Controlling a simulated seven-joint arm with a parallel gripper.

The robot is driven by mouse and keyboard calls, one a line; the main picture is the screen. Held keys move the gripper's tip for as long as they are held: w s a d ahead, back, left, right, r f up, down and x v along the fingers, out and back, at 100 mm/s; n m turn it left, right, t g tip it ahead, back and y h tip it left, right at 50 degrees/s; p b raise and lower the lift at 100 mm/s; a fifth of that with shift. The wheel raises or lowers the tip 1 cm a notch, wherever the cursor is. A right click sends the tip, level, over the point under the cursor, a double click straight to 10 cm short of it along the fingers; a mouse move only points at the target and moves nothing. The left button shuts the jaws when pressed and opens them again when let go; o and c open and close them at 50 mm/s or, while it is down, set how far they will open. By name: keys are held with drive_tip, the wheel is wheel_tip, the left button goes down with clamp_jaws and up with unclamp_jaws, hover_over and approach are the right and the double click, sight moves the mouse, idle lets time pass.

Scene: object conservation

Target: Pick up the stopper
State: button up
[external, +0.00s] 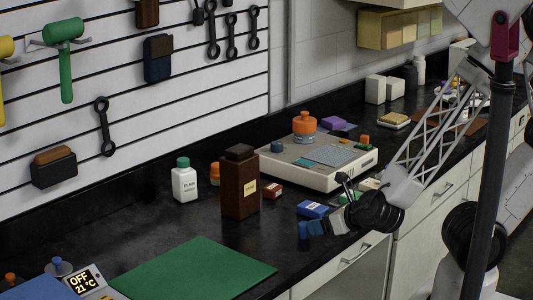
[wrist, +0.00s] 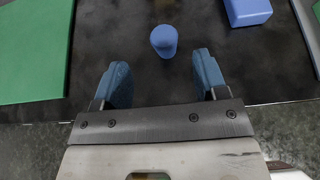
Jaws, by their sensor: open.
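The blue stopper (wrist: 164,40) is a small rounded plug on the black counter. In the wrist view it lies just ahead of the gap between my fingers, near the middle. My gripper (wrist: 161,72) is open, with nothing between its two blue fingers. In the external view my gripper (external: 323,228) is low over the counter's front edge. A small blue shape (external: 304,230) at its tip looks like the stopper, partly merged with the fingers. I cannot tell whether they touch.
A blue box (wrist: 248,10) lies ahead to the right of the stopper; it also shows in the external view (external: 312,209). A green mat (external: 195,270) is to the left. A brown bottle (external: 240,183) and white bottle (external: 184,181) stand behind.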

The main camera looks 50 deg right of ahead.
sight(304, 224)
drive_tip(key=shift+x, duration=1)
drive_tip(key=shift+d+x, duration=0.2)
drive_tip(key=shift+x, duration=2.4)
drive_tip(key=shift+f, duration=0.1)
drive_tip(key=c, duration=1)
